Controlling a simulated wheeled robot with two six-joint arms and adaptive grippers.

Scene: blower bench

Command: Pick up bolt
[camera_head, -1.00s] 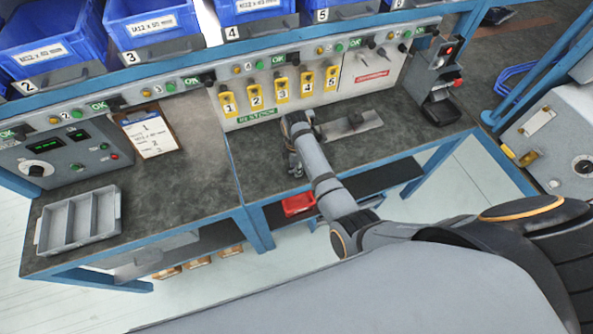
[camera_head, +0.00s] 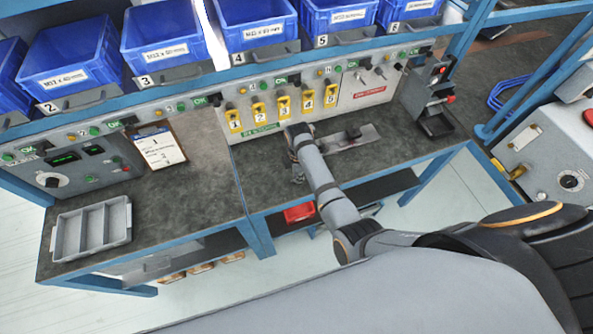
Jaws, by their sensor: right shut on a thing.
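I see no bolt clearly in this view. Several blue bins (camera_head: 163,48) with size labels stand on the shelf at the back; their contents do not show. My left gripper is not in view.
A grey compartment tray (camera_head: 92,228) sits at the bench's left end. A clipboard sheet (camera_head: 160,148) leans by the panel. The grey plate (camera_head: 350,138) with a dark part lies right of my gripper. A dark upright device (camera_head: 432,95) stands further right. The middle bench top is clear.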

